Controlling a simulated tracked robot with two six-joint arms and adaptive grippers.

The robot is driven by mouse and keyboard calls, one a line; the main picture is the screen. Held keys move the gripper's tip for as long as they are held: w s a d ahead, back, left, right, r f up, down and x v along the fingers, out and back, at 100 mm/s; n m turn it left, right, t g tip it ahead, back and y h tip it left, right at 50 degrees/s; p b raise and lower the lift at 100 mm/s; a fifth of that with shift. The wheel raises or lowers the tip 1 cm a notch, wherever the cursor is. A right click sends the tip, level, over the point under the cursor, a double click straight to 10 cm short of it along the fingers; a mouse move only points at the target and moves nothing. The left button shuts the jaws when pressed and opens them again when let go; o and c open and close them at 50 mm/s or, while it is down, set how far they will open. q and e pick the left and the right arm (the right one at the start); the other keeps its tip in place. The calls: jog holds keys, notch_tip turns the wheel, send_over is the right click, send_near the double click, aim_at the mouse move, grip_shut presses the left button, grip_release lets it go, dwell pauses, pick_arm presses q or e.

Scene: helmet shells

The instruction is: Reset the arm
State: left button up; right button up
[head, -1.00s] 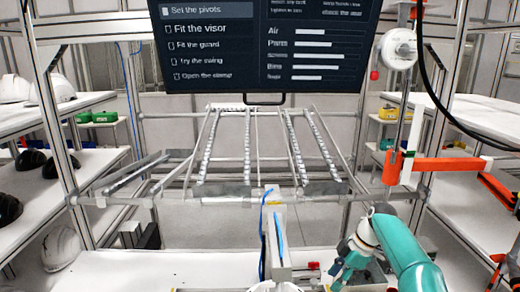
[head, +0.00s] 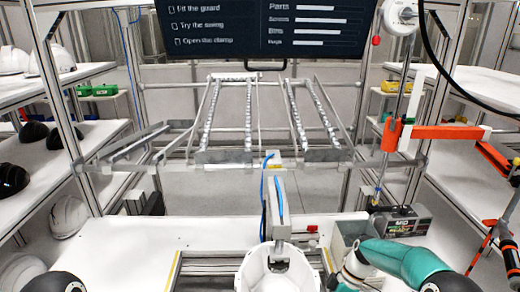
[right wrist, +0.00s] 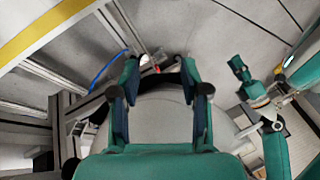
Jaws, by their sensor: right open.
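A white helmet shell (head: 252,272) sits at the bottom middle of the head view, under the grey clamp post (head: 280,220). My right arm's teal link is at the lower right of the head view, with its gripper out of sight there. In the right wrist view my right gripper (right wrist: 160,72) is open, its two teal fingers with dark pads apart. A pale rounded surface lies behind the fingers; I cannot tell whether it is the shell. A small teal and black part at the right of that view may be my left gripper (right wrist: 240,72); its jaws are unclear.
A sloped rack (head: 225,156) with roller rails stands behind the bench (head: 140,240). A grey case (head: 400,222) and an open grey bin (head: 343,240) are at the bench's right. An orange arm (head: 440,132) is mounted on the right post. Shelves with helmets line the left.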

jog(key=s+a+f+m+t, duration=0.1)
jog(key=s+f+m, duration=0.3)
jog(key=s, duration=0.4)
jog(key=s+a+f+m+t, duration=0.1)
jog(key=s+a+f+m, duration=0.2)
jog(key=s+m, duration=0.4)
jog(key=s+a+f+m+t, duration=0.1)
jog(key=s+f+m, duration=0.3)
jog(key=s, duration=0.5)
jog(key=shift+a+f+m+t+h, duration=0.3)
jog(key=shift+a+m, duration=0.45)
jog(key=shift+m, duration=0.15)
